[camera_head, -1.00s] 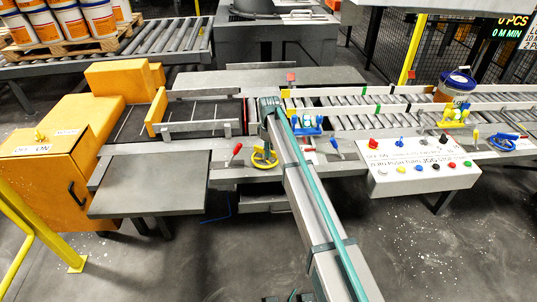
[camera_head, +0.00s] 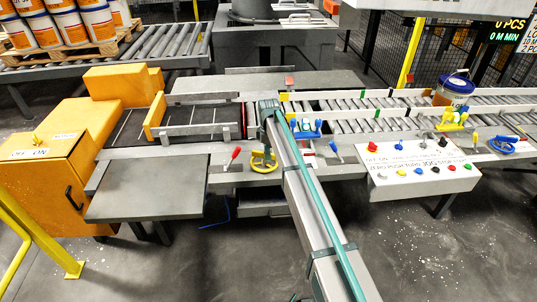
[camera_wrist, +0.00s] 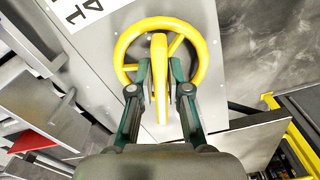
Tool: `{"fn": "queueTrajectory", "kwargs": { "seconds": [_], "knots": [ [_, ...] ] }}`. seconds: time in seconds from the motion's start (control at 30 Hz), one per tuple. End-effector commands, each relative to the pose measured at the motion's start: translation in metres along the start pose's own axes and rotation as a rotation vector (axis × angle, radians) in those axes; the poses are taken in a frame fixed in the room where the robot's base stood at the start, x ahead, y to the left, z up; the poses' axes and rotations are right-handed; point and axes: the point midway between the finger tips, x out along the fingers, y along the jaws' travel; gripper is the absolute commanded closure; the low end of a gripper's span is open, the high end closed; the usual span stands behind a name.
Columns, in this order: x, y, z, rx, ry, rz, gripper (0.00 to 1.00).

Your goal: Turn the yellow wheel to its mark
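The yellow wheel (camera_wrist: 197,42) sits on a grey panel in the wrist view. It has spokes and a yellow bar across its middle that points toward my camera. My gripper (camera_wrist: 160,82) has one green finger on each side of this bar, very close to it. I cannot tell whether both fingers press on it. In the head view the wheel (camera_head: 262,161) is on the front of the conveyor, just left of my arm. My gripper is hard to make out there. I cannot make out the wheel's mark; a white label with black print (camera_wrist: 84,10) is beside the wheel.
A red-handled lever (camera_head: 234,155) stands left of the wheel, and a blue-handled lever (camera_head: 335,147) right of my arm. A button panel (camera_head: 420,170), a blue wheel (camera_head: 502,145) and a pail (camera_head: 453,89) are farther right. A grey table (camera_head: 148,187) is at left.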

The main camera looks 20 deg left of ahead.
Motion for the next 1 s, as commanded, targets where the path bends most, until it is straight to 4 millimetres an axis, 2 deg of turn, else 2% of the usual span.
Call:
{"fn": "queueTrajectory", "kwargs": {
  "seconds": [0.03,0.1,0.4,0.57,0.67,1.0],
  "knots": [
    [0.000,0.000,0.000,0.000,0.000,0.001,0.72],
    [0.000,0.000,0.000,0.001,0.000,0.000,0.61],
    [0.000,0.000,0.000,0.001,0.000,-0.001,0.60],
    [-0.009,0.000,0.000,0.001,0.000,0.000,0.60],
    [-0.022,0.000,0.000,0.001,0.000,0.001,0.60],
    [-0.087,0.001,0.000,0.001,0.001,0.002,0.60]
  ]
}}
